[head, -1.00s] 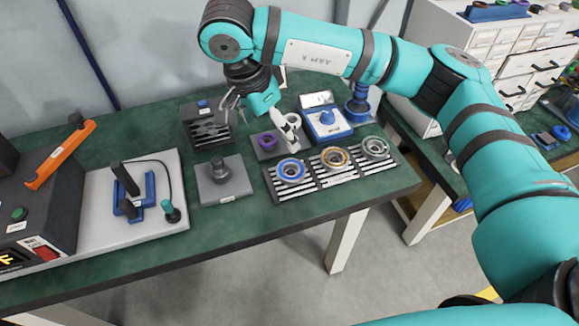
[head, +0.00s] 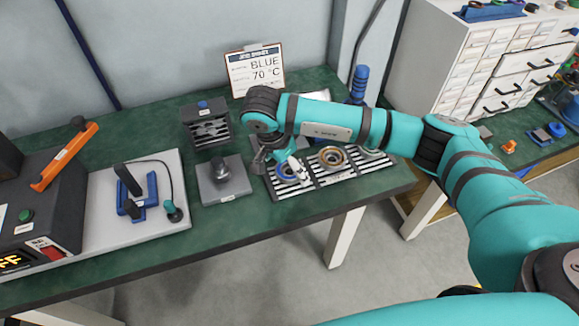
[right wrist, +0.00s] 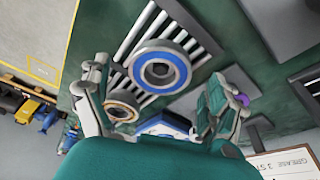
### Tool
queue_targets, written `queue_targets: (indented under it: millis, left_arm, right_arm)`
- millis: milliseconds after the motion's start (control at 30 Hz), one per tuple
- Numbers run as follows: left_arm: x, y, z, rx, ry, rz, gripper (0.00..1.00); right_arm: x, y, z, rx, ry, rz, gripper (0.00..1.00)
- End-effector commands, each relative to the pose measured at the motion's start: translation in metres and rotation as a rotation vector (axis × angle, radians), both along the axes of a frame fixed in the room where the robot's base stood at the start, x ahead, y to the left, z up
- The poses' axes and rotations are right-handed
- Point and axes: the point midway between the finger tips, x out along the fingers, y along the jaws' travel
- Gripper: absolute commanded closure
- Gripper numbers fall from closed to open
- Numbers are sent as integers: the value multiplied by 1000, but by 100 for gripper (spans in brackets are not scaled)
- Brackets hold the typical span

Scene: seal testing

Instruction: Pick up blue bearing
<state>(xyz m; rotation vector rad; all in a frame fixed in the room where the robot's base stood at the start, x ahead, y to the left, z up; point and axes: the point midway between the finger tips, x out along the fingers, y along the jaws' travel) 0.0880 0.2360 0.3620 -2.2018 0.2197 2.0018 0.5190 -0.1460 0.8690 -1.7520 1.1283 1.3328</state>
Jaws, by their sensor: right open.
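The blue bearing (head: 285,177) is a metal ring with a blue band. It lies at the left end of the slatted rack (head: 328,181). In the right wrist view the blue bearing (right wrist: 184,72) shows whole, in front of the spread fingers. My right gripper (head: 280,168) is open and empty, pointing down over the bearing and partly hiding it in the head view. The right wrist view shows the two fingers of my gripper (right wrist: 157,90) apart, with no visible contact with the bearing. My left gripper is not in view.
A brass-coloured bearing (head: 332,157) sits beside the blue one on the rack. A grey plate with a dark knob (head: 222,182) stands left of the rack. A sign (head: 255,72) at the back reads BLUE 70 °C. A heater-like box (head: 40,200) is far left.

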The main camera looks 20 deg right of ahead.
Motion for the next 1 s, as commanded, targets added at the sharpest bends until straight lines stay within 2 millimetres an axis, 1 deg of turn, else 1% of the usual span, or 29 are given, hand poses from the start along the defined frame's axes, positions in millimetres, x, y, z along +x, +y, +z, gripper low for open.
queue_targets:
  millis: [100, 300, 367, 867, 900, 1000]
  left_arm:
    - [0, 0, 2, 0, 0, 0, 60]
    - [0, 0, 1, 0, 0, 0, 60]
    - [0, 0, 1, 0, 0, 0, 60]
    - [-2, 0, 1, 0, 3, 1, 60]
    - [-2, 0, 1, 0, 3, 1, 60]
    - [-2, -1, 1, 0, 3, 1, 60]
  right_arm:
    - [0, -2, -7, -1, 0, 0, 7]
    - [1, -2, -8, -1, -1, 1, 7]
    - [1, -2, -8, -1, 0, 1, 14]
    - [1, -2, -7, -1, 0, 1, 79]
    - [1, -2, -7, -1, -1, 0, 81]
    - [1, -2, -7, -1, -1, 0, 81]
